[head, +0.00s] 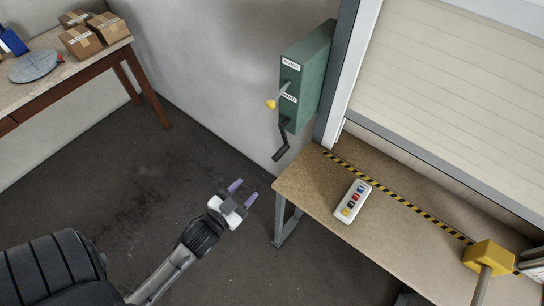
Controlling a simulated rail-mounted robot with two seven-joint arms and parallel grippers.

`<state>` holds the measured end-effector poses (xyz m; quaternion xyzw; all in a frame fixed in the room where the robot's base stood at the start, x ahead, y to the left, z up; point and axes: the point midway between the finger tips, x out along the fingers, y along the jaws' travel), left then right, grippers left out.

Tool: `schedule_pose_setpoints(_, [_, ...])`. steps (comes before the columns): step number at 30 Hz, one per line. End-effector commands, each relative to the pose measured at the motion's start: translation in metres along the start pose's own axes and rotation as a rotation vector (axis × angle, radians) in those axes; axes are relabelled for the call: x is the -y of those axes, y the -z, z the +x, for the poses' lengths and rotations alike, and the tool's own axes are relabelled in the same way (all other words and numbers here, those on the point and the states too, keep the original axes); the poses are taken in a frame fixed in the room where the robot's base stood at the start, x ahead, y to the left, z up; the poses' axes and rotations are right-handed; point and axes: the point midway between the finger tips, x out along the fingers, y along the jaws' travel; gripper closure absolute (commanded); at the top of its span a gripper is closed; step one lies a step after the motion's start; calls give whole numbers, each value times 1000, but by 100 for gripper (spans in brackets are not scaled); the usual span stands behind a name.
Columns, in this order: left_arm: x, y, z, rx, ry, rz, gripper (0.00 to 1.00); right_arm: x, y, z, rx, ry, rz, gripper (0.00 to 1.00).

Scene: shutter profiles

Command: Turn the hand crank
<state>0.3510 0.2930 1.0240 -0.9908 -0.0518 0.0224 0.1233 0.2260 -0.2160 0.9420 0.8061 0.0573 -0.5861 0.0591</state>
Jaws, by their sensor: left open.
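The hand crank (283,143) is dark and hangs from the lower end of a green box (309,75) on the wall, its handle pointing down. A lever with a yellow knob (271,104) sticks out of the same box above the crank. My left gripper (244,192) is open and empty, with purple fingertips. In the head view it is below and left of the crank, apart from it, beside the workbench's left end. My right gripper is not in view.
A table (60,98) with boxes stands at upper left. The floor between is clear.

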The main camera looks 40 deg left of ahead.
Motion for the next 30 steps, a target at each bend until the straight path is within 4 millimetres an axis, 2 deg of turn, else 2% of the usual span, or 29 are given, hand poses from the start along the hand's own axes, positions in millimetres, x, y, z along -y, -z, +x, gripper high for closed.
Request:
schedule_pose_setpoints(5, [-1,7,9,-39,-3,-9,52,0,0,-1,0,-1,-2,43])
schedule_pose_setpoints(21, [-1,10,102,-36,-4,-10,52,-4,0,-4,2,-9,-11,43])
schedule_pose_setpoints(30, [-1,10,132,-34,-4,-11,52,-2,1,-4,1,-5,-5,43])
